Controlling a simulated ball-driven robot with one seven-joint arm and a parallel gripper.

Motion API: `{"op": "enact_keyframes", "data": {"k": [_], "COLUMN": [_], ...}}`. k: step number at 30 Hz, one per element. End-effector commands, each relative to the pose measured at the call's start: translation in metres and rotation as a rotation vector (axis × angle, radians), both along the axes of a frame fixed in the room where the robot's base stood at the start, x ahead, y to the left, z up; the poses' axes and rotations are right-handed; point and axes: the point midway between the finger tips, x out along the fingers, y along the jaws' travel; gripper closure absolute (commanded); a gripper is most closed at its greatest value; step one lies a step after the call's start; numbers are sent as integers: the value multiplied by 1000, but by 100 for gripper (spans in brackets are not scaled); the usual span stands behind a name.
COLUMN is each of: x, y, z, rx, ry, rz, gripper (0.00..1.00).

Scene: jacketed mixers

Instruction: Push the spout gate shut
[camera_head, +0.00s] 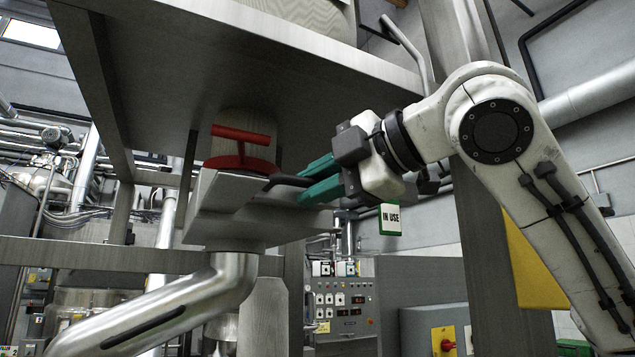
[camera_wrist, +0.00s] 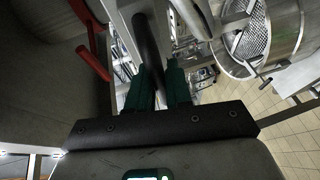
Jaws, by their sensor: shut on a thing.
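The spout gate (camera_head: 235,215) is a flat grey metal slide housing under the mixer's outlet, with a bent steel pipe (camera_head: 185,305) below it. A black bar handle (camera_head: 288,181) sticks out of its right side. My gripper (camera_head: 304,184) has green fingers that are shut around this bar. In the wrist view, the black bar (camera_wrist: 148,42) runs away from me between my green fingers (camera_wrist: 162,75). The fingers hide part of the bar. How far the gate plate sits inside the housing is hidden.
A red T-handle (camera_head: 240,135) stands above the gate, and shows at left in the wrist view (camera_wrist: 90,45). Grey frame legs (camera_head: 475,230) stand behind my arm. A control cabinet (camera_head: 345,305) stands behind.

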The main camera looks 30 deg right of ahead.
Motion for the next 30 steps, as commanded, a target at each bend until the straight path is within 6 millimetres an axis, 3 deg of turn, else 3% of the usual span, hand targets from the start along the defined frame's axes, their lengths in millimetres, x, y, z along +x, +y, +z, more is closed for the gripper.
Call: {"op": "enact_keyframes", "data": {"k": [8,16,17,21,23,30], "x": [41,44,44,43,43,43], "y": [0,-1,-1,-1,-1,0], "z": [2,0,0,0,0,0], "rx": [3,2,2,1,1,1], "ry": [5,0,0,1,1,0], "rz": [-1,-3,-3,-2,-2,-1], "gripper": [100,100,79,65,60,60]}}
